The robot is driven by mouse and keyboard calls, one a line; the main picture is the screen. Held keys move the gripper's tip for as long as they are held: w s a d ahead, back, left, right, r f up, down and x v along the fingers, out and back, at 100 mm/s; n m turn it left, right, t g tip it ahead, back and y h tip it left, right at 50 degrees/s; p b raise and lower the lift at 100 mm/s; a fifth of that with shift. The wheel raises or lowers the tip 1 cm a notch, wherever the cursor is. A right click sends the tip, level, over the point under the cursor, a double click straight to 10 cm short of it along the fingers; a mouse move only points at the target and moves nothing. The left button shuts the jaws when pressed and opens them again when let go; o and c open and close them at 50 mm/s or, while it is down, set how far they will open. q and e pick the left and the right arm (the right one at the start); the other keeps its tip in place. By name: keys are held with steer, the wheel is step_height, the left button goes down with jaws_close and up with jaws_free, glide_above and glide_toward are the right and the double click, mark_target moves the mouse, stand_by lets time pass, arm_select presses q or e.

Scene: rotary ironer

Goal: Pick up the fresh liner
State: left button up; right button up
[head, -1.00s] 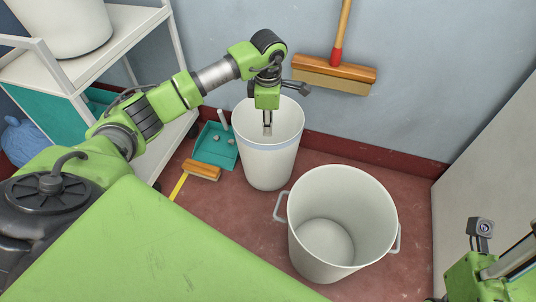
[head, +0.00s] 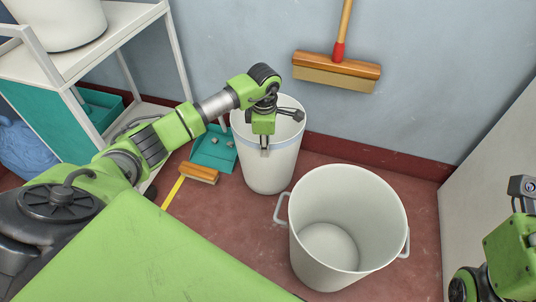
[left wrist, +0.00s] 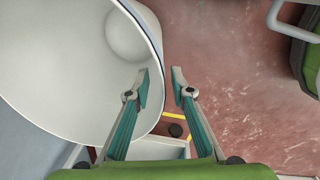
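I cannot make out a separate item that is clearly the fresh liner. A tall white bin (head: 270,170) with a pale blue band under its rim stands by the wall; whether the band is a liner's cuff I cannot tell. My left gripper (head: 264,151) points down at the near side of this bin's rim. In the left wrist view my left gripper (left wrist: 161,82) is open and empty, its fingertips on either side of the bin's rim (left wrist: 160,50) as seen from above. Contact is not clear. Only part of my right arm shows at the lower right; its fingers are out of frame.
An empty, wider white bin with two handles (head: 342,262) stands in front to the right. A teal dustpan (head: 213,152) and a small brush (head: 199,173) lie left. A white shelf (head: 125,40), a blue bundle (head: 22,150) and a hanging broom (head: 336,70) are around.

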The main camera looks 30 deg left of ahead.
arm_select(q)
jaws_close()
steer(key=shift+r, duration=0.15)
